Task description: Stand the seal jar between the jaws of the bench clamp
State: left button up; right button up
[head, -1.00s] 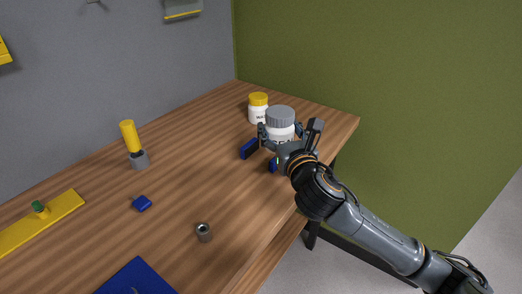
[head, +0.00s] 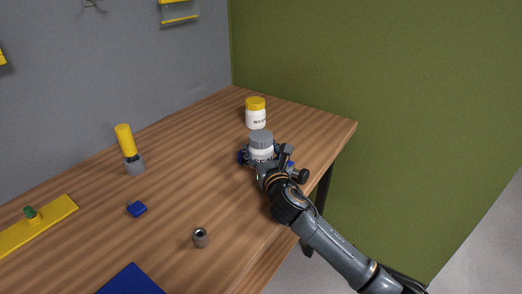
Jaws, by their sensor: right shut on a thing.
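The seal jar, white with a grey ribbed lid (head: 262,138), is upright in my right gripper (head: 262,161), which is shut on it. The bench clamp (head: 241,157) is mostly hidden behind the jar and gripper. A blue part of it shows just left of the jar, and a bit of blue with a dark knob shows to the right. The jar appears to be over or between the clamp's jaws. I cannot tell whether its bottom rests on anything. My left gripper is not in view.
A white jar with a yellow lid (head: 256,113) stands behind the clamp. A yellow-handled tool (head: 125,141), a small blue block (head: 137,209), a grey metal cylinder (head: 200,238), a yellow bar (head: 50,222) and a blue mat (head: 134,281) are on the wooden bench (head: 190,180).

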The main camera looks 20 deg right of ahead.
jog(key=shift+f, duration=0.1)
jog(key=o, duration=1.3)
jog(key=shift+c, duration=0.2)
jog(key=shift+r, duration=0.2)
jog(key=s, duration=1.2)
jog(key=shift+a, duration=0.15)
